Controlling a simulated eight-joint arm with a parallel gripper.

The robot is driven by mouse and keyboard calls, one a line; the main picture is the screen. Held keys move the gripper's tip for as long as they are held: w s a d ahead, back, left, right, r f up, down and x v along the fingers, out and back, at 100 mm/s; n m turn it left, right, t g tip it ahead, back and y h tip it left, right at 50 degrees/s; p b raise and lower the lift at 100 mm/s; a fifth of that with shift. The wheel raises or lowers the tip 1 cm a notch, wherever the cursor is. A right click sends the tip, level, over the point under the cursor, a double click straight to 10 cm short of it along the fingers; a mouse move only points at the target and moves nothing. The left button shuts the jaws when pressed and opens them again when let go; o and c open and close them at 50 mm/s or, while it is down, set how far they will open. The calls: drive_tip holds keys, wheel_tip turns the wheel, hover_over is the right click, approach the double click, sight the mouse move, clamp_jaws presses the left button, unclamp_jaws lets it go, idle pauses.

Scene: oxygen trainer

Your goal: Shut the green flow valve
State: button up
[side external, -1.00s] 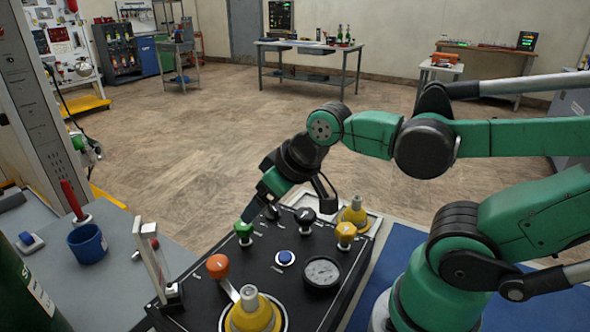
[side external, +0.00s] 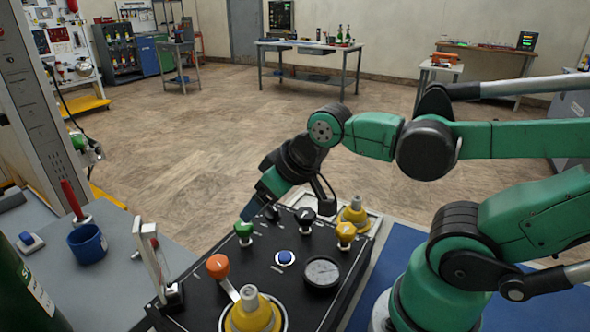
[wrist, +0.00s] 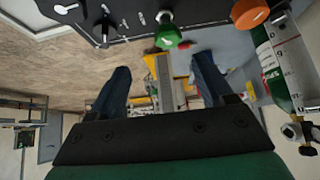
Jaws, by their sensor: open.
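The green flow valve (side external: 243,230) is a green knob on the black panel (side external: 262,252), near its far left edge. It also shows in the wrist view (wrist: 168,36), near the top middle. My gripper (side external: 252,211) hangs low at the panel's far edge, just behind the green knob in the side view. In the wrist view my two dark blue fingers (wrist: 161,72) are spread wide apart with nothing gripped. The green knob lies past the fingertips, in line with the gap between them, and looks apart from both.
A blue button (side external: 285,257), gauge (side external: 321,272), orange-knobbed lever (side external: 218,266) and upright clear flow tube (side external: 152,262) are nearer. A blue cup (side external: 87,243) stands on the grey bench at left.

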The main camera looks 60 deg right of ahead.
sight(242, 225)
drive_tip(key=w+n+g, duration=0.1)
drive_tip(key=n+g, duration=0.1)
drive_tip(key=n, duration=0.2)
drive_tip(key=w+n+g, duration=0.1)
drive_tip(key=n, duration=0.3)
drive_tip(key=w+a+n+g, duration=0.1)
drive_tip(key=n+g, duration=0.1)
drive_tip(key=n, duration=0.1)
drive_tip(key=shift+w+r+n+g, duration=0.15)
drive_tip(key=shift+r+n+g, duration=0.15)
drive_tip(key=shift+r+n, duration=0.1)
drive_tip(key=n, duration=0.1)
drive_tip(key=n+g, duration=0.1)
drive_tip(key=shift+w+a+f+n, duration=0.15)
drive_tip(key=shift+w+n, duration=0.15)
drive_tip(key=shift+w, duration=0.05)
drive_tip(key=shift+f+n, duration=0.15)
drive_tip(key=shift+n, duration=0.15)
drive_tip(key=shift+f, duration=2.7)
